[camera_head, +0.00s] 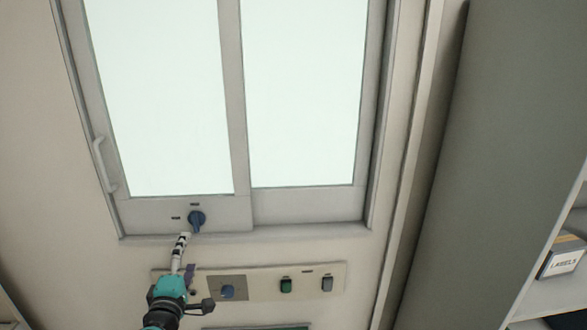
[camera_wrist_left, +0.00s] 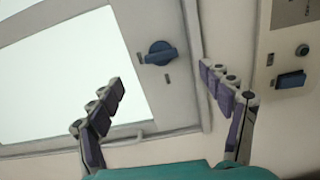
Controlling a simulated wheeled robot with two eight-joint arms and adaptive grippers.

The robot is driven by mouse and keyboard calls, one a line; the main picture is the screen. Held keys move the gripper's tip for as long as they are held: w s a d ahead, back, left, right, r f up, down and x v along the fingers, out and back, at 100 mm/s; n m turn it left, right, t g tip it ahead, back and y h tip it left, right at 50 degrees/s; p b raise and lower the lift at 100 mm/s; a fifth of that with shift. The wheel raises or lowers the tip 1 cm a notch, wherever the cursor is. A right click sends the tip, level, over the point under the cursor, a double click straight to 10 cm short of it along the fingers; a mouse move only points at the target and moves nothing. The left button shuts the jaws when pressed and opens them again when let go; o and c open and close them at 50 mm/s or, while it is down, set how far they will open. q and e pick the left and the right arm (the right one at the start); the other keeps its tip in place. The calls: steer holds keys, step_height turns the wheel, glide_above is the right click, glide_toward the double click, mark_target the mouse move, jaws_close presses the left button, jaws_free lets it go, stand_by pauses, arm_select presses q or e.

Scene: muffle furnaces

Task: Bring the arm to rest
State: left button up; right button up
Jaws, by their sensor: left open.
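My left gripper (camera_head: 186,253) reaches up from the bottom of the head view, in front of the wall just below a blue rotary knob (camera_head: 196,219) on the lower frame of a glazed door or window. In the left wrist view my left gripper (camera_wrist_left: 160,76) has its two fingers spread well apart with nothing between them. The blue knob (camera_wrist_left: 160,53) shows beyond the gap between the fingertips. I see no contact with it. My right gripper is in neither view.
A switch panel (camera_head: 258,283) sits below the window (camera_head: 305,95), with a blue switch (camera_head: 227,291), a green switch (camera_head: 286,286) and a grey one. A handle (camera_head: 105,165) is on the window's left frame. A tall grey cabinet side (camera_head: 475,150) and a shelf with a labels box (camera_head: 562,257) stand right.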

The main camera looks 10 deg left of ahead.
arm_select(q)
steer(key=s+d+f+m+g+h+b, duration=0.1)
steer(key=s+d+f+m+g+h, duration=0.15)
steer(key=d+m, duration=0.5)
steer(key=s+d+f+m+g+h+b, duration=0.15)
steer(key=d+f+m+h, duration=0.3)
steer(key=d, duration=0.55)
steer(key=s+f+m+g+y, duration=0.3)
steer(key=s+f+m+g, duration=0.3)
steer(key=s, duration=0.7)
step_height(320, 180, down, 3)
steer(key=shift+s+r+m+g, duration=0.1)
steer(key=shift+s+m+g, duration=0.2)
steer(key=shift+m, duration=0.7)
steer(key=shift+w+d, duration=0.1)
